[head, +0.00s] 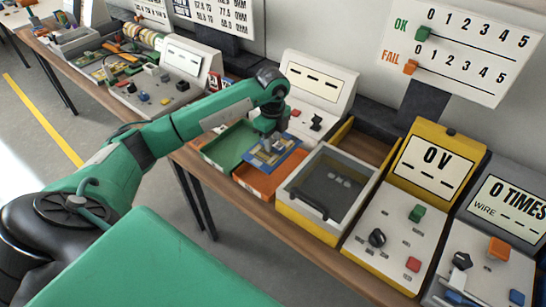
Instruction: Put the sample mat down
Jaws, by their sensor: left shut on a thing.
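The sample mat appears to be the small blue mat (291,147) with tan and grey pieces on it. It is near the middle of the head view, above the green tray and the orange tray. My left gripper (268,145) reaches down over the mat and is shut on it. The fingertips are small and partly hidden against the pieces. I cannot tell whether the mat touches the trays below. My right gripper is not in view.
The green tray (226,150) and orange tray (257,184) sit at the bench's front edge. A grey-lidded yellow box (325,185) stands right beside them. A yellow panel reading 0 V (433,155) is further right. A white display unit (318,82) stands behind.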

